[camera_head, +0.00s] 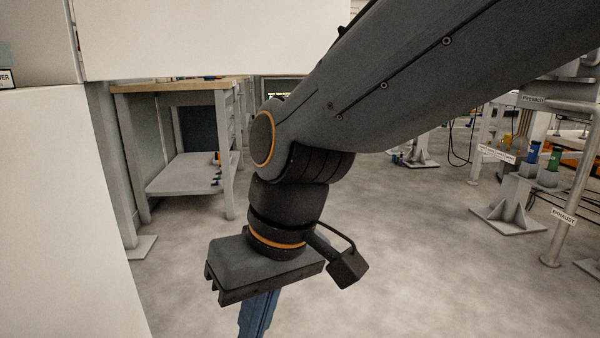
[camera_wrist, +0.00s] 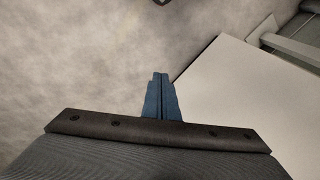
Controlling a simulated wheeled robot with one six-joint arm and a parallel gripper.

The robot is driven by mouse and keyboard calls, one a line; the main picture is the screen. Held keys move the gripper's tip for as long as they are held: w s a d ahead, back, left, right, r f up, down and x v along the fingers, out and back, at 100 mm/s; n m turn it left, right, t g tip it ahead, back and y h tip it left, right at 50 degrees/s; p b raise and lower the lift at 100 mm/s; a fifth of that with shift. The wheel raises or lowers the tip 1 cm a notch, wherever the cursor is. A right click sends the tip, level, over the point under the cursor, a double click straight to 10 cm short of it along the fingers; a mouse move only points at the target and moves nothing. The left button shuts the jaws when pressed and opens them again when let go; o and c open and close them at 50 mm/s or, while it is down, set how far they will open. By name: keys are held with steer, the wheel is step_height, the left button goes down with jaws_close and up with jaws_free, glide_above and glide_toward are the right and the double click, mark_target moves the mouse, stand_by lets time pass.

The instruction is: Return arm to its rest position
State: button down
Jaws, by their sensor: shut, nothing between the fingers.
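My gripper (camera_head: 258,314) hangs at the end of my dark grey arm in the head view, pointing down over the floor. Its blue fingers are partly cut off by the bottom edge of that view. In the wrist view the two blue fingers (camera_wrist: 161,98) are side by side, with only a thin dark line between them. They are shut and hold nothing. Bare floor shows beyond the fingertips.
A large white surface (camera_head: 60,220) stands close at the left; it also fills the right of the wrist view (camera_wrist: 240,100). A workbench (camera_head: 180,88) with a lower shelf is behind. Posts and an "EXHAUST" pipe (camera_head: 575,180) stand at right. The middle floor (camera_head: 430,260) is clear.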

steer(key=s+d+m+h+p, duration=0.1)
steer(key=s+d+p, duration=0.15)
steer(key=d, duration=0.25)
steer(key=d+r+m+p, duration=0.2)
steer(key=d+r+p, duration=0.4)
steer(key=r+p, duration=0.3)
steer(key=d+r+m+h+p, duration=0.1)
steer(key=d+r+p, duration=0.6)
steer(key=p, duration=0.8)
steer(key=d+r+m+h+p, duration=0.1)
steer(key=d+r+m+p, duration=0.2)
steer(key=d+r+p, duration=0.4)
step_height(320, 180, up, 4)
steer(key=p, duration=0.5)
steer(key=shift+s+d+m+p, duration=0.2)
steer(key=shift+d+m+p, duration=0.05)
steer(key=shift+m+p, duration=0.1)
steer(key=shift+d, duration=0.1)
